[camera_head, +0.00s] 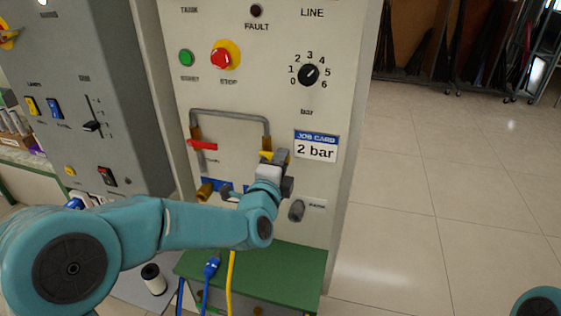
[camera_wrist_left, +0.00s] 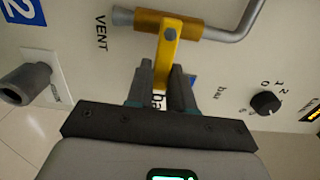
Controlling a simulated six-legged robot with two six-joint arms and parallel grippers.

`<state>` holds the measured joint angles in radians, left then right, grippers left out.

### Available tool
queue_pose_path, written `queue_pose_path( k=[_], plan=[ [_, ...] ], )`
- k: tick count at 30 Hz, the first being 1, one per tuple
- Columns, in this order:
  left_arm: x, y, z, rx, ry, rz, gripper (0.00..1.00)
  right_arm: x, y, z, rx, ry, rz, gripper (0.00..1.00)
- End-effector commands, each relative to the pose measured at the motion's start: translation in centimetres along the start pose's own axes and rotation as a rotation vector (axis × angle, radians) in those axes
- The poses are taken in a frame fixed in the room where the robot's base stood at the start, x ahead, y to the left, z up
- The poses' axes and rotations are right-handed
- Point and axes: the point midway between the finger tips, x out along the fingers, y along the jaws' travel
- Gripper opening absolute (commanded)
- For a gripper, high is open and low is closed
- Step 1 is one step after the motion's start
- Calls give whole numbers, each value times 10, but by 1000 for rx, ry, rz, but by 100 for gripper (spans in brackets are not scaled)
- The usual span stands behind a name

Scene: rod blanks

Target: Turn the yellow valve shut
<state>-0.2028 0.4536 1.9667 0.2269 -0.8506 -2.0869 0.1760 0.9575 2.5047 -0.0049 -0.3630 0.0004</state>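The yellow valve's handle (camera_wrist_left: 169,50) is a flat lever on a brass body in a grey pipe (camera_wrist_left: 238,22). In the left wrist view the lever stands crosswise to the pipe. In the head view only a small part of the yellow handle (camera_head: 266,155) shows, at the pipe's right leg. My left gripper (camera_wrist_left: 160,72) has one finger on each side of the lever's free end, close against it, and looks shut on it. In the head view my left gripper (camera_head: 272,162) and wrist hide much of the valve. My right gripper is out of view.
A red-handled valve (camera_head: 202,145) sits on the pipe's left leg. The job card (camera_head: 316,146) reads 2 bar. A black knob (camera_head: 308,75), red stop button (camera_head: 221,59) and green button (camera_head: 187,57) are above. Open floor lies right.

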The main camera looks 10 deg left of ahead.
Motion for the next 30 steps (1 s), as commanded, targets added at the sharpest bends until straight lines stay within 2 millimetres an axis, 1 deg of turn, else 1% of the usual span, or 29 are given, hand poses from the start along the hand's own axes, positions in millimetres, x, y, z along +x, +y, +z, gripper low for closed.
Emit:
queue_pose_path(
  k=[1, 2, 10, 14, 17, 24, 27, 30],
  plan=[
    [0, 2, -1, 1, 3, 5, 38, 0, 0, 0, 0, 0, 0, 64],
    [0, 2, -1, 1, 3, 5, 45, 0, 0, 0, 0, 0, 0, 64],
    [0, 1, 0, -1, 0, 2, 45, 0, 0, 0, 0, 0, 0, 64],
    [-9, 1, 0, -2, 0, 1, 45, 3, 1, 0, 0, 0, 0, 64],
    [-28, 2, 0, -2, 1, 0, 45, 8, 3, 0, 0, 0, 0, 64],
    [-92, 2, -1, -1, 2, 0, 45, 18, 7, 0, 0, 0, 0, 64],
    [-117, 1, -1, -2, 3, -1, 45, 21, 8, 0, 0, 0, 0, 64],
    [-138, 1, -1, -1, 3, 0, 45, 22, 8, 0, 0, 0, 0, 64]
  ],
)
